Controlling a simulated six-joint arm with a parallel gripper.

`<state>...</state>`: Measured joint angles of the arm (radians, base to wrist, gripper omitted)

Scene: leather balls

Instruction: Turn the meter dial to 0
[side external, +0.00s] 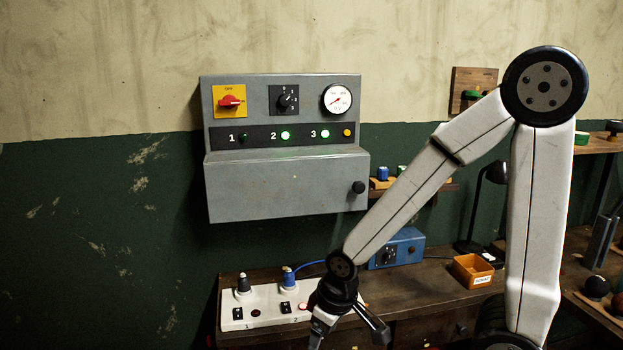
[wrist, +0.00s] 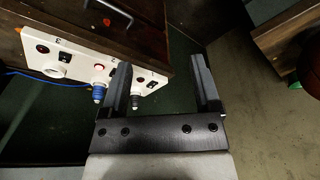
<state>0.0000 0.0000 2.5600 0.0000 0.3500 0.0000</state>
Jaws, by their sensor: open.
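The dial (side external: 287,100) is a small black round knob on a dark plate, in the middle of the grey wall panel's (side external: 280,190) upper face. Small white marks stand around it; which one it points at is too small to read surely. A round white gauge (side external: 337,99) with a red needle sits to its right. My gripper (side external: 340,328) is low, well below the panel, beside the white socket strip, partly cut off by the lower edge. In the wrist view my gripper (wrist: 161,62) is open, with nothing between its fingers. The dial does not show there.
A red switch (side external: 230,102) on a yellow plate is left of the dial. Green lamps are lit at 2 and 3. The white socket strip (wrist: 60,58) holds a blue plug (wrist: 99,91). A blue box (side external: 398,248) and orange bin (side external: 473,271) stand on the bench.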

